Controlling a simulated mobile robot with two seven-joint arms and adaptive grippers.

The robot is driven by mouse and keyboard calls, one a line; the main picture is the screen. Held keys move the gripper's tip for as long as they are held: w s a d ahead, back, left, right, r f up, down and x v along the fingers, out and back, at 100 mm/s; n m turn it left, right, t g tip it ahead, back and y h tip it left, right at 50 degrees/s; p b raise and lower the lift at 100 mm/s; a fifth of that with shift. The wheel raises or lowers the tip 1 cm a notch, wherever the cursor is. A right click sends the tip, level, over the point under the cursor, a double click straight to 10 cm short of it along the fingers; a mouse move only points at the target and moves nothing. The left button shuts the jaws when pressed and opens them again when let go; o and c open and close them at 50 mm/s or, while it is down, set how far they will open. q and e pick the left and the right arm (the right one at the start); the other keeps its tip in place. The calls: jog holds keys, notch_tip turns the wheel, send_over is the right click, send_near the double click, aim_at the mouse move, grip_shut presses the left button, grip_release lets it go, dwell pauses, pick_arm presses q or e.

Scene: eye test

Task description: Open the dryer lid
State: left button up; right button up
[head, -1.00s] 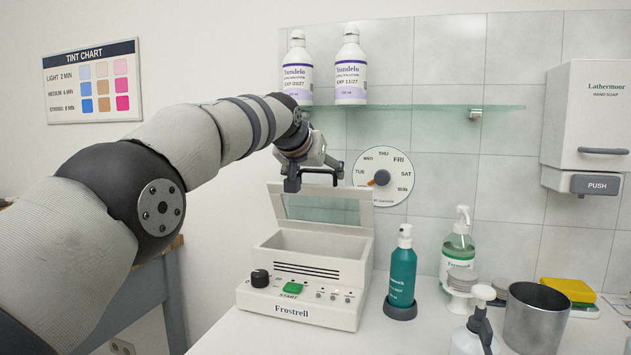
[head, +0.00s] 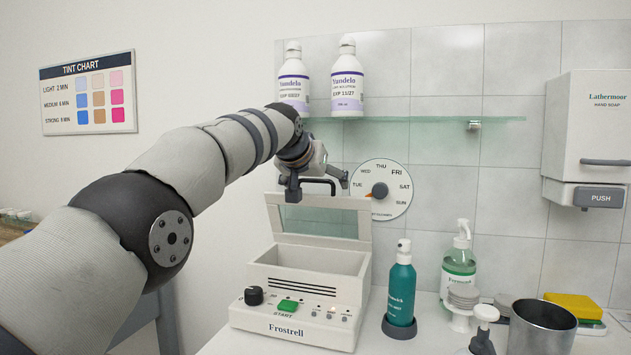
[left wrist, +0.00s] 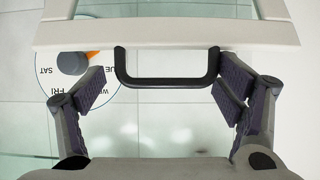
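The white dryer (head: 300,328), marked Frostrell, stands on the counter in the head view. Its lid (head: 275,216) is raised and stands nearly upright at the back, with a clear window and the basin open below. My left gripper (head: 318,180) is at the lid's top edge, by the dark bar handle. In the left wrist view the handle (left wrist: 166,83) lies between my two spread fingers (left wrist: 165,92), with a gap on each side. The gripper is open and holds nothing. My right gripper is in neither view.
A teal pump bottle (head: 401,290) stands close right of the dryer. A clear soap bottle (head: 459,262), a metal cup (head: 541,330) and a yellow sponge (head: 574,305) are further right. A glass shelf (head: 420,133) with two white bottles and a day dial (head: 397,205) are behind.

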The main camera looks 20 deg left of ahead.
pick_arm(q)
jog(key=shift+a+f, duration=0.15)
jog(key=shift+f, duration=0.2)
jog(key=shift+s+r, duration=0.45)
jog(key=v, duration=0.6)
jog(key=shift+s+r, duration=0.2)
jog(key=shift+s, duration=0.05)
